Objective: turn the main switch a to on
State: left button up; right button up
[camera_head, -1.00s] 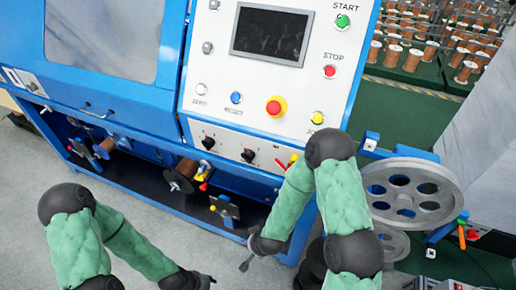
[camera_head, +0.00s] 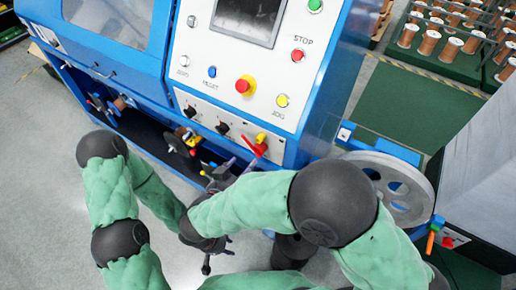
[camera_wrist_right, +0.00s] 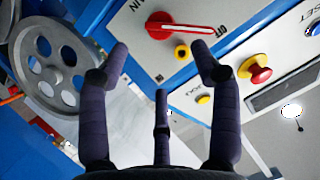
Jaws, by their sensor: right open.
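The main switch is a red rotary handle (camera_wrist_right: 160,26) on the white panel, with a pale line along its lever running to the OFF label. It also shows in the head view as a red handle (camera_head: 257,149) low on the panel. My right gripper (camera_wrist_right: 160,58) is open and empty. Its fingertips are spread just in front of the panel, with the switch beyond them and apart from them. In the head view the right gripper (camera_head: 222,176) is below the switch. My left gripper (camera_head: 207,257) hangs lower, over the floor; its opening is unclear.
The red emergency button (camera_wrist_right: 257,70) and yellow jog button (camera_head: 282,101) are nearby. A grey spoked pulley wheel (camera_head: 399,190) stands right of the machine. Grey floor (camera_head: 60,230) is clear at left.

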aim_at(256, 153)
jog(key=b+x, duration=0.3)
jog(key=x, duration=0.6)
jog(key=shift+d+f, duration=0.1)
jog(key=shift+f, duration=0.05)
jog(key=shift+w+d+f, duration=0.15)
jog(key=shift+w+d, duration=0.05)
jog(key=shift+w, duration=0.35)
